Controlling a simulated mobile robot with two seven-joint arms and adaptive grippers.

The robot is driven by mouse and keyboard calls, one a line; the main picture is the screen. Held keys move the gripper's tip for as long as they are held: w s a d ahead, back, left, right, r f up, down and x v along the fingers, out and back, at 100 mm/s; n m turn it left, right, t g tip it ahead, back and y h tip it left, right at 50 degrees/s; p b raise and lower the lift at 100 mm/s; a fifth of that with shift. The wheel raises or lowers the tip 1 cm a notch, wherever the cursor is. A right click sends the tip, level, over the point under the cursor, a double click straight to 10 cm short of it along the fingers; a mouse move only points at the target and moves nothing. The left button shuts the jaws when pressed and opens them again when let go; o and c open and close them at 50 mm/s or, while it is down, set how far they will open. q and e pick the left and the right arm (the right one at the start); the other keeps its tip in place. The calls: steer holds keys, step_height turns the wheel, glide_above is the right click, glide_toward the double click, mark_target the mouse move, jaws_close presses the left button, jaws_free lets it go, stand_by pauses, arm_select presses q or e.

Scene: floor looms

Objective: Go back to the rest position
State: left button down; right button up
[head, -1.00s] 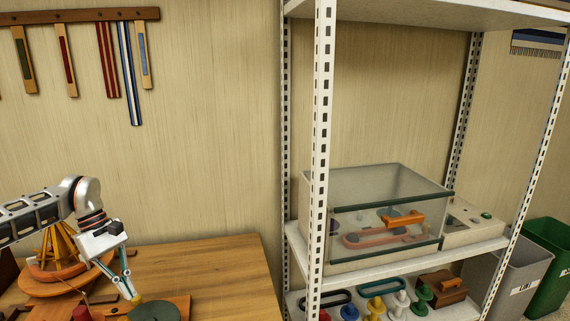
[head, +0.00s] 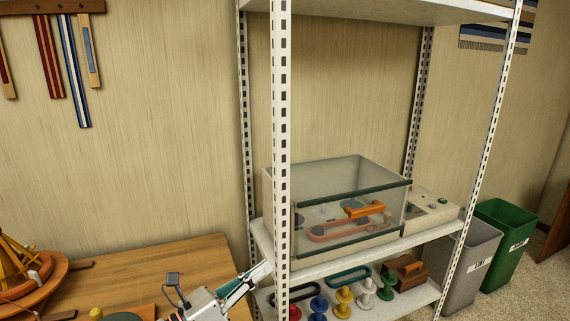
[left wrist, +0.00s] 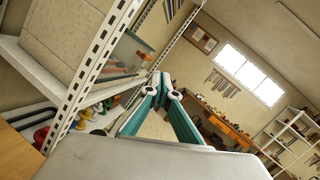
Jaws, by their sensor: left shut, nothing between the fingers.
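My left gripper (head: 262,270) is low in the head view, at the right end of the wooden table and in front of the shelf's near post. Its teal-lined fingers point up and right. In the left wrist view its fingertips (left wrist: 164,84) are together with nothing between them. I cannot tell how far the fingers are from the post. My right gripper is in neither view.
A white metal shelf (head: 282,120) holds a clear box (head: 345,180) with an orange handle. Coloured spools and a brown block sit on the board below. The wooden table (head: 190,255) is at left. Grey (head: 470,270) and green (head: 505,250) bins stand at right.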

arm_select(q)
steer(key=s+a+f+n+t+y, duration=0.2)
steer(key=a+f+n+y, duration=0.2)
steer(key=a+n+y, duration=0.65)
steer(key=s+a+f+n+t+y, duration=0.15)
steer(key=a+f+n+y, duration=0.45)
steer(key=n, duration=0.7)
steer(key=s+a+f+n+g+y, duration=0.2)
steer(key=s+a+f+n+g, duration=0.4)
steer(key=s, duration=0.4)
steer(key=s+a+f+n+g+y, duration=0.2)
steer(key=s+a+f+n+g, duration=0.15)
steer(key=s+a+f, duration=0.4)
steer(key=d+f+n+t+h, duration=0.3)
steer(key=d+f+h, duration=0.5)
steer(key=d+f, duration=0.4)
steer(key=shift+s+d+f+n+t, duration=0.25)
steer(key=shift+s+d+t, duration=0.2)
steer(key=shift+d, duration=1.15)
